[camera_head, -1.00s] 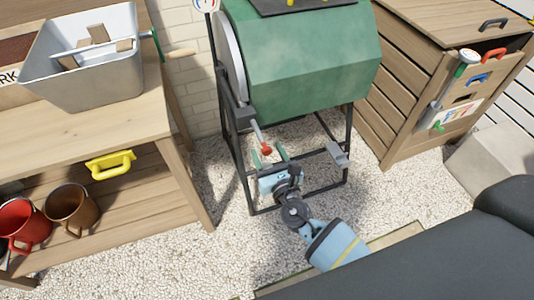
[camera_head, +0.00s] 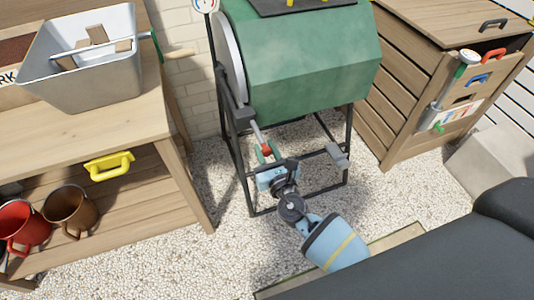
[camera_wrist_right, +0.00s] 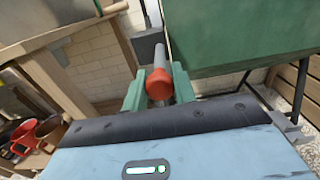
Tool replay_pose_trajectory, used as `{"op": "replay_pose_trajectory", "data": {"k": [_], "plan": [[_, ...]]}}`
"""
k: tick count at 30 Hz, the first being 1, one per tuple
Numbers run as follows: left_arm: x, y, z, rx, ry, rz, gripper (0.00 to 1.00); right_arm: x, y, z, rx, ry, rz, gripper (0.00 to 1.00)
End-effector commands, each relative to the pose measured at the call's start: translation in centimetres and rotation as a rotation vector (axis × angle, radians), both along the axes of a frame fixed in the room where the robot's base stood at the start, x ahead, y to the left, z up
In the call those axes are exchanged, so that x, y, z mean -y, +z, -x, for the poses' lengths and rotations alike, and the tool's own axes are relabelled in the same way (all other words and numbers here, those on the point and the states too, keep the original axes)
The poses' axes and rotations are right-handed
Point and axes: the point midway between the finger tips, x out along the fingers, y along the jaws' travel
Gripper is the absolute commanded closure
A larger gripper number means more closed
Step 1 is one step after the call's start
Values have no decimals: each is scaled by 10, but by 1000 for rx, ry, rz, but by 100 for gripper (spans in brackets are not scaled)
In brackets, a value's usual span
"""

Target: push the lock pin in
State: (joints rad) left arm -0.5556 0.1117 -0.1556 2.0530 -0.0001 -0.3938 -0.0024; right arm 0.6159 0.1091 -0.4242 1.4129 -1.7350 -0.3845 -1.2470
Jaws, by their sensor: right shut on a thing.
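The lock pin (camera_head: 258,134) is a grey rod with a red knob, coming out of a dark block on the left of the green drum's (camera_head: 300,60) frame. My right gripper (camera_head: 268,150) is shut on the red knob, below the drum. In the right wrist view, the knob (camera_wrist_right: 159,85) sits between the two green fingers, with the rod running up and away to the dark block (camera_wrist_right: 147,46). How deep the pin sits is hidden in the block. My left gripper is not in view.
The black stand (camera_head: 243,185) surrounds the space under the drum, with a grey pedal-like part (camera_head: 337,154) at right. A wooden bench (camera_head: 120,125) with a metal tub (camera_head: 95,80) stands left. A wooden bin (camera_head: 405,90) stands right. Gravel (camera_head: 215,250) is open between them.

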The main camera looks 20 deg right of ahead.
Motion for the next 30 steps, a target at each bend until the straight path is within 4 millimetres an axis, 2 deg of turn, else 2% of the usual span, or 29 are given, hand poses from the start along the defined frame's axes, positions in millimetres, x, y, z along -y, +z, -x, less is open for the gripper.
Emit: {"op": "replay_pose_trajectory", "data": {"k": [30], "plan": [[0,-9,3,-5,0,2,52,-1,-1,-33,0,0,1,90]]}}
